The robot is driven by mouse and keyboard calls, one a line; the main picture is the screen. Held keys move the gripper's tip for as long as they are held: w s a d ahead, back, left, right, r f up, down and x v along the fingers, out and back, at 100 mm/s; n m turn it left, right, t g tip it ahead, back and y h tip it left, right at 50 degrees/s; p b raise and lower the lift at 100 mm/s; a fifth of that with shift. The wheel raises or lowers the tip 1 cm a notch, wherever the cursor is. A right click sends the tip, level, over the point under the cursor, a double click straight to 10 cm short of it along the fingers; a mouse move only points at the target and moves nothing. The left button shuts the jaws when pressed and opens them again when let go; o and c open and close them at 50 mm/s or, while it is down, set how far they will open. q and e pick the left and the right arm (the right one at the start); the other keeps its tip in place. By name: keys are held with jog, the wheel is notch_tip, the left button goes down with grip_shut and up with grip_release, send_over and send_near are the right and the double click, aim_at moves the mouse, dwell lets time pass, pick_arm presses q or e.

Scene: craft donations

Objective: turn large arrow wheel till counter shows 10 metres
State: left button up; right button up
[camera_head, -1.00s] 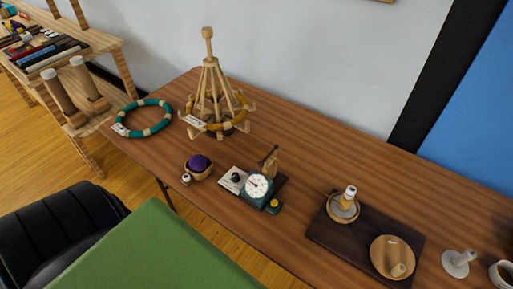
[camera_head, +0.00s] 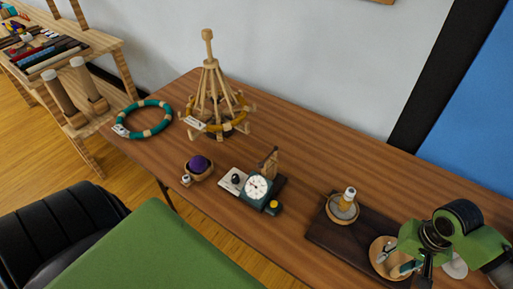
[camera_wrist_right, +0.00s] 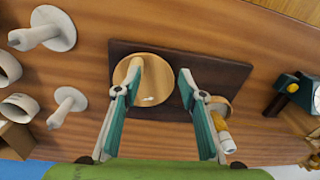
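A dark green counter device with a round white dial (camera_head: 257,187) stands mid-table; its reading is too small to make out. Beside it are a black knob on a white plate (camera_head: 230,184) and a yellow button (camera_head: 273,207). Behind it stands a wooden winder with several arms (camera_head: 209,90) and a ring of yellow yarn. My left gripper is out of view.
A teal ring (camera_head: 142,119) and a bowl with a purple ball (camera_head: 198,167) lie left. White pegged stands (camera_wrist_right: 68,100) are beside the board.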

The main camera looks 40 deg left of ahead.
aim_at(398, 270)
jog(key=shift+m+h, duration=0.3)
jog(key=shift+m, duration=0.3)
jog(key=w+d, duration=0.1)
jog(key=w+d+r, duration=0.1)
jog(key=d, duration=0.1)
jog(key=shift+w+d+r, duration=0.15)
jog(key=shift+d+r, duration=0.05)
jog(key=shift+d, duration=0.05)
notch_tip(398, 270, down, 9)
jog(key=b, duration=1)
jog(key=shift+r, duration=0.1)
jog(key=shift+c, duration=0.5)
jog(key=c, duration=0.9)
